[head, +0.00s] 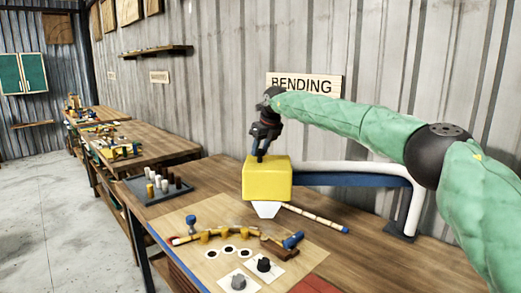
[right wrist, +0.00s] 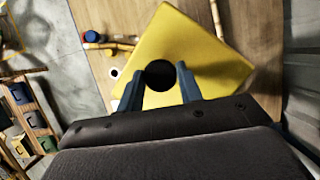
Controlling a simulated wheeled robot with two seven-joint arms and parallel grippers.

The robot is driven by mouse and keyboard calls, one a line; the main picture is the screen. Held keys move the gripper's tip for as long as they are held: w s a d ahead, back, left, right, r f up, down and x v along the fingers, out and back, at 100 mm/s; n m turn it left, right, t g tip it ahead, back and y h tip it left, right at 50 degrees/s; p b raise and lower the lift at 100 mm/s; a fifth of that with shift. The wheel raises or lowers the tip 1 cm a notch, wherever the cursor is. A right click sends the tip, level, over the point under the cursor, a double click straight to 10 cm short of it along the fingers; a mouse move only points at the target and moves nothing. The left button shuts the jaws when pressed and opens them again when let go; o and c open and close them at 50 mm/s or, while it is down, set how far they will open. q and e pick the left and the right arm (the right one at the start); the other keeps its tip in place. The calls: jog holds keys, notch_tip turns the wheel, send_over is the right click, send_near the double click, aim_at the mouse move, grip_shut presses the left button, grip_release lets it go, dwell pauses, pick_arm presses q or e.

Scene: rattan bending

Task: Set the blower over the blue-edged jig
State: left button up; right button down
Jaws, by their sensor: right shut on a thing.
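The blower is a yellow box (head: 266,180) with a white nozzle (head: 266,210) pointing down. My right gripper (head: 261,150) is above it, shut on the dark knob on its top. In the right wrist view the round black knob (right wrist: 160,74) sits between the two blue fingers, with the yellow box (right wrist: 185,45) beneath. The nozzle is over the back part of a light board (head: 185,222) with a blue left edge, which bears a curved wooden piece with pegs (head: 205,236). I cannot tell the nozzle's height above the board. My left gripper is not in view.
A white and blue pipe arm (head: 350,167) stands behind the blower. A pale rod with a blue tip (head: 315,219) lies beside the nozzle. Blue-handled clamps (head: 292,240) and dark knobs (head: 263,264) are on the board. A tray of cylinders (head: 145,190) is at left.

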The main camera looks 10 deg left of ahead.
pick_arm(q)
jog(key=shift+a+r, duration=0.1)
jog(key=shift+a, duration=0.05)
pick_arm(e)
jog(key=shift+w, duration=0.25)
jog(key=c, duration=0.9)
grip_release()
jog(key=shift+c, duration=0.2)
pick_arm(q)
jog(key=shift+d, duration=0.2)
pick_arm(e)
jog(key=shift+r, duration=0.15)
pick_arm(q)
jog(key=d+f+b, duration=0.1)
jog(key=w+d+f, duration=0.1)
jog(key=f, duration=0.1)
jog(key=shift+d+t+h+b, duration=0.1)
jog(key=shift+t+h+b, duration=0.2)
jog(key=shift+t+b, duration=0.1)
pick_arm(e)
jog(key=v, duration=0.7)
